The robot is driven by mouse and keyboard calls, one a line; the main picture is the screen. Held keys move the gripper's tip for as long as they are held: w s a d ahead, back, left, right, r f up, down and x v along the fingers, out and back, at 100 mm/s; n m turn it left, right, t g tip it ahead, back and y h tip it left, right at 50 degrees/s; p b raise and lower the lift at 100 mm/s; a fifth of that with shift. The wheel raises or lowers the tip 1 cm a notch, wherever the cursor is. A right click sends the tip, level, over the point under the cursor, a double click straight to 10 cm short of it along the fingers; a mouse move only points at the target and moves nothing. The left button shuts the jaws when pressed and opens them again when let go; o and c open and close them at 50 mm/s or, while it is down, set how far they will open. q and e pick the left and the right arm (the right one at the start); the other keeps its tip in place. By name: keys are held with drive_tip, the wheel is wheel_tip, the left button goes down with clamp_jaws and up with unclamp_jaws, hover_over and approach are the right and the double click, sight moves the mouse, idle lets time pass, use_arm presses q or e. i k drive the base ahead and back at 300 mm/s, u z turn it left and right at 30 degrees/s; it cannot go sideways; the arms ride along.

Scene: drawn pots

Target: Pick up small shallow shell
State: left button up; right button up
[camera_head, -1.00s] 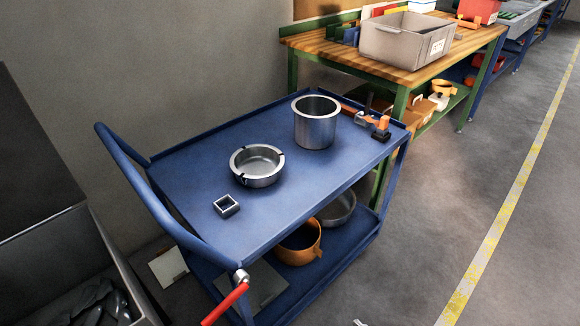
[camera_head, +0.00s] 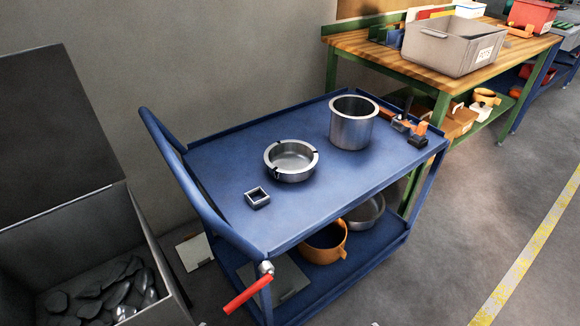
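A shallow round grey metal shell (camera_head: 291,161) with notches in its rim lies upright on the top of the blue cart (camera_head: 225,160), left of a deeper metal pot (camera_head: 353,123). It looks empty. A small square metal frame (camera_head: 257,197) lies nearer the front left of the top. Another wide metal pan (camera_head: 364,210) is on the lower shelf, partly hidden by the cart's top.
Small orange and black parts (camera_head: 418,135) lie at the cart's right end. An orange pot (camera_head: 323,243) sits on the lower shelf. An open grey bin (camera_head: 150,238) of dark pieces stands left. A workbench (camera_head: 400,62) with a grey crate (camera_head: 445,45) is behind; the floor at right is clear.

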sight(288, 161)
drive_tip(key=k, duration=0.45)
drive_tip(key=z, duration=1.6)
drive_tip(key=i, duration=1.95)
drive_tip(key=u, duration=3.3)
